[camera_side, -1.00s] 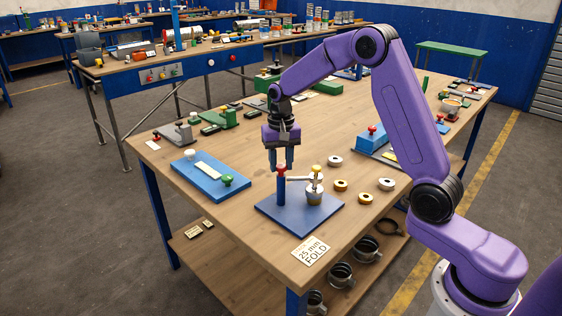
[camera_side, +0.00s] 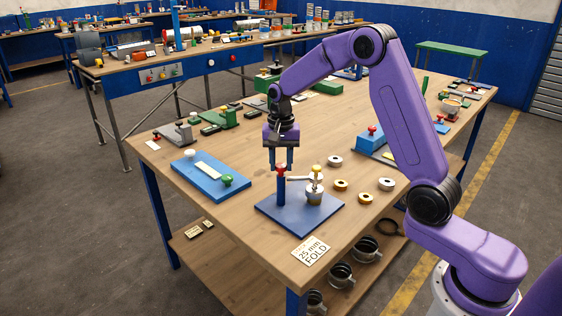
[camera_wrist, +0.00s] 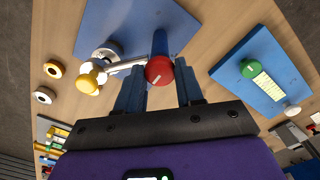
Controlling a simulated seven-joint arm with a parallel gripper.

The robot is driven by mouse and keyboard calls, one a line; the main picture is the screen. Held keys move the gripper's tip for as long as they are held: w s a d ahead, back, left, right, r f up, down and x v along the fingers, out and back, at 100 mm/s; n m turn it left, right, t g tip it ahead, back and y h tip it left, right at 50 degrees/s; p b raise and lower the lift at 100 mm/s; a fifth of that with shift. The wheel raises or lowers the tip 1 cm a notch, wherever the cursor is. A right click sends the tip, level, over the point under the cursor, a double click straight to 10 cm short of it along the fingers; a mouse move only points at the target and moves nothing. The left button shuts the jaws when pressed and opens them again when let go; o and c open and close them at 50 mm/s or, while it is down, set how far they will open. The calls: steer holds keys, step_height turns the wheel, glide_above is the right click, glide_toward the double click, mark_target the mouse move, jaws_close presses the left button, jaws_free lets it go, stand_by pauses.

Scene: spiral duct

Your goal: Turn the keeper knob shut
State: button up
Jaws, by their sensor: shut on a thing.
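A red knob (camera_side: 281,168) sits on top of an upright blue post (camera_side: 281,190). The post stands on a blue base plate (camera_side: 291,222). My gripper (camera_side: 281,164) points down over the post, shut on the red knob. In the wrist view the red knob (camera_wrist: 159,71) shows a short white mark and lies between the two blue fingers; exact contact is hard to see. A pale metal arm (camera_side: 299,179) reaches from the post toward a metal cup (camera_side: 314,197) with a yellow-topped white piece (camera_side: 316,171) above it.
A blue tray (camera_side: 209,180) with a white and a green knob lies left of the plate. Several small rings (camera_side: 341,184) lie to its right. A "25 mm FOLD" card (camera_side: 311,249) is at the table's front edge. Wood between them is clear.

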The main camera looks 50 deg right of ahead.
mark_target(281, 165)
steer(key=o, duration=1)
steer(key=shift+o, duration=0.2)
step_height(281, 165, up, 18)
steer(key=shift+f, duration=0.25)
steer(key=s+a+f+n, duration=0.3)
steer(key=s+a+n, duration=0.3)
steer(key=s, duration=0.2)
steer(key=s+a+f+n, duration=0.2)
steer(key=s+a+n, duration=0.3)
steer(key=s, duration=0.3)
steer(key=s+d+f+n, duration=0.1)
steer(key=s+f+n, duration=0.1)
steer(key=s, duration=0.5)
steer(key=s+d+f+n, duration=0.1)
steer(key=s+f+n, duration=0.2)
steer(key=s+n, duration=0.2)
steer(key=s+d+f+n, duration=0.1)
steer(key=s+f+n, duration=0.1)
steer(key=s, duration=0.6)
steer(key=shift+s+d+f+n, duration=0.25)
steer(key=shift+s+n, duration=0.15)
steer(key=shift+n, duration=0.4)
